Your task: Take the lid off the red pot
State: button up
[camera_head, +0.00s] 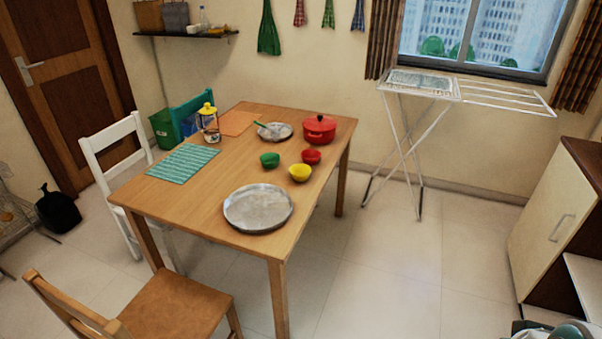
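The red pot (319,133) stands upright on the wooden table (195,205), near its far right corner. A red lid (319,122) with a small knob sits on top of the pot. The pot has short side handles. My gripper is not clearly visible in the head view. A greenish-grey shape shows at the bottom right edge, and I cannot tell what it is.
The table also holds red (311,157), yellow (299,173) and green (270,160) bowls, a round metal tray (258,208), a plate (275,132) and a jar (209,122). Chairs stand at the left and front. A drying rack (405,140) stands right; floor between is clear.

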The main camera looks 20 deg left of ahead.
aim_at(319, 123)
jog(key=i+l, duration=0.15)
jog(key=i, duration=0.7)
jog(key=i+l, duration=0.1)
jog(key=i, duration=0.75)
jog(key=i+u, duration=0.75)
jog(key=i, duration=0.15)
jog(key=i+l+u, duration=0.35)
jog(key=i+u, duration=0.45)
jog(key=i+l+u, duration=0.25)
jog(key=i+u, duration=0.15)
jog(key=i+l+u, duration=0.45)
jog(key=k+j, duration=0.05)
jog(key=j, duration=0.05)
